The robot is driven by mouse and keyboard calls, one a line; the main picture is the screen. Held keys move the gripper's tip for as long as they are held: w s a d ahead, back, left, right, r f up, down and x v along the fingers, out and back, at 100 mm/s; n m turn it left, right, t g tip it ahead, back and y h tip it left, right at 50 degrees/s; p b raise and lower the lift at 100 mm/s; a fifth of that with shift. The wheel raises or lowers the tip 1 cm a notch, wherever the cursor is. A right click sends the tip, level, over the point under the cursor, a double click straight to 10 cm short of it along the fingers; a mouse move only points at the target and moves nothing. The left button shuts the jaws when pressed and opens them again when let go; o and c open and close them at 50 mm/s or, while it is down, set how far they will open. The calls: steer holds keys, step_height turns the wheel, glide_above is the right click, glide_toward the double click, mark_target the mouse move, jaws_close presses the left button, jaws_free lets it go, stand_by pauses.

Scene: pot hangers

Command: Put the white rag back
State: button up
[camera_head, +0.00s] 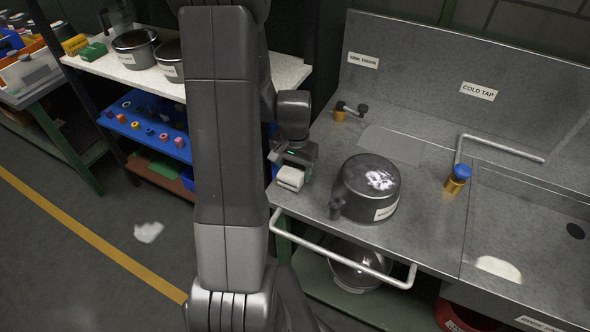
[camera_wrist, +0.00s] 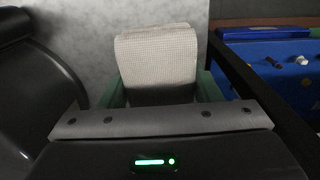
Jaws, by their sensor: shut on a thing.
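The white rag (camera_head: 290,179) is folded into a small block and sits in my gripper (camera_head: 292,168), at the left edge of the metal sink counter. In the wrist view the rag (camera_wrist: 156,58) shows a woven texture, held between the green fingers of my gripper (camera_wrist: 158,88). The jaws are shut on it. I cannot tell whether the rag touches the counter. A dark pot (camera_head: 367,188) with a white patch on its surface stands just right of the rag. Its dark side (camera_wrist: 35,90) fills the left of the wrist view.
The metal counter (camera_head: 300,209) has a front rail (camera_head: 345,250) and a blue-knobbed tap (camera_head: 458,178). A flat grey patch (camera_head: 393,144) lies behind the pot. A shelf at left holds pots (camera_head: 135,50) above a blue tray (camera_head: 150,118). Pale patches show on the floor and in the sink.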

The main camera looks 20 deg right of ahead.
mark_target(295, 166)
steer(key=shift+f, duration=0.25)
steer(key=shift+f, duration=0.2)
steer(key=o, duration=1.2)
steer(key=shift+r, duration=0.15)
step_height(295, 166, up, 12)
steer(key=shift+r, duration=0.1)
